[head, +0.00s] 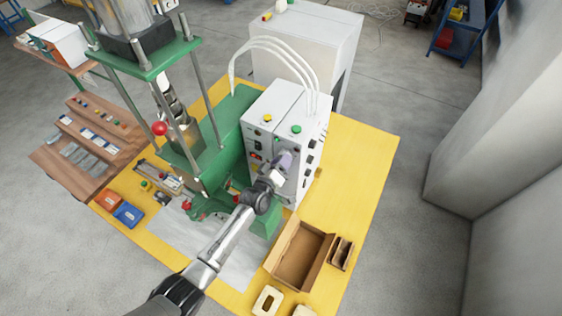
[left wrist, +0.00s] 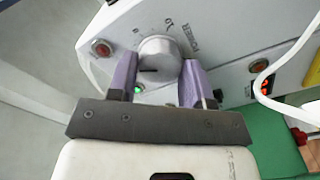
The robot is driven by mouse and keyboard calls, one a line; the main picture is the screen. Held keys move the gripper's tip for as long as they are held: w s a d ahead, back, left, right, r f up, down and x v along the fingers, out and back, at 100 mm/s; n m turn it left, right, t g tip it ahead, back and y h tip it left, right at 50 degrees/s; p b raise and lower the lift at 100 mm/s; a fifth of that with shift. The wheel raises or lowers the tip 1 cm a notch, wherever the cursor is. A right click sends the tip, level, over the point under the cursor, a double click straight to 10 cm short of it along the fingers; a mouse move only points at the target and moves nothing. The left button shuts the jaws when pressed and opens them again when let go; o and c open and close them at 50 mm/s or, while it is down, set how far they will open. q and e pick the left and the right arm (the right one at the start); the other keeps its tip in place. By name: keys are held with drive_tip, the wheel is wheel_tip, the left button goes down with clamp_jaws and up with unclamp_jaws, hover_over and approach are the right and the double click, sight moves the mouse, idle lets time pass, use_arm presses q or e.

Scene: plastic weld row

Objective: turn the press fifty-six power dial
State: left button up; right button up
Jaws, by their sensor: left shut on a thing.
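The power dial (left wrist: 158,55) is a round silver knob with a short dark mark on its face, on the light grey panel in the left wrist view. The word POWER (left wrist: 190,40) is printed beside it. My left gripper (left wrist: 160,82) has its purple fingers on either side of the dial and is shut on it. In the head view my left gripper (head: 286,160) is against the front of the white control box (head: 277,112), beside the green press (head: 155,60). My right gripper is not in view.
A red lamp (left wrist: 101,47) and a small green light (left wrist: 139,88) are near the dial. White hoses (head: 280,45) arch over the control box. An open cardboard box (head: 318,240) stands on the yellow table (head: 362,165), whose right part is clear.

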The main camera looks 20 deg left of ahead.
use_arm(q)
drive_tip(key=shift+m, duration=0.9)
drive_tip(key=o, duration=0.9)
drive_tip(key=s, duration=0.4)
drive_tip(key=s+a+b, duration=0.1)
drive_tip(key=s, duration=0.3)
drive_tip(key=s+b, duration=0.1)
drive_tip(key=s, duration=0.3)
drive_tip(key=shift+s+a+f, duration=0.1)
drive_tip(key=shift+s+a, duration=0.05)
drive_tip(key=shift+a, duration=0.2)
drive_tip(key=shift+s+a, duration=0.1)
drive_tip(key=shift+s, duration=0.65)
